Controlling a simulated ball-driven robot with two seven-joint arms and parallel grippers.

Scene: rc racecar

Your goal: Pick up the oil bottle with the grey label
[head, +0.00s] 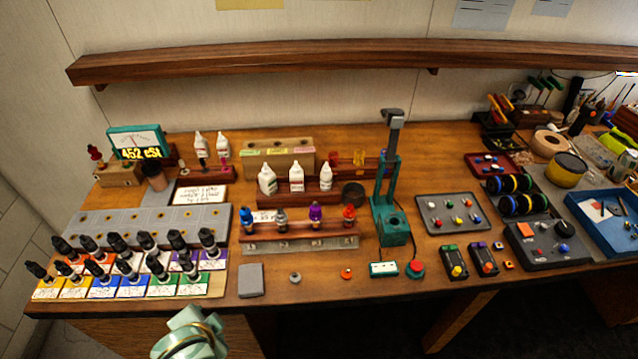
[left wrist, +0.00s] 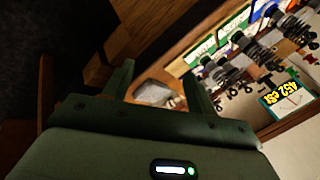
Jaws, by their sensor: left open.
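Three white oil bottles stand in a wooden rack in the middle of the table: a left one (head: 267,181), a middle one (head: 297,178) and a right one (head: 326,178). Two more white bottles, one (head: 200,146) and another (head: 223,149), stand further back on the left. Their labels are too small for me to tell which is grey. My left gripper (left wrist: 160,88) is open and empty in the left wrist view. A pale green part of my arm shows at the bottom of the head view, before the table's front edge, well away from the bottles. My right gripper is not in view.
A rack with several coloured-cap shock absorbers (head: 300,238) stands in front of the bottles. A green press stand (head: 390,205) is to their right. Several black-topped dampers (head: 125,266) fill the left front. A grey block (head: 250,280) lies near the front edge.

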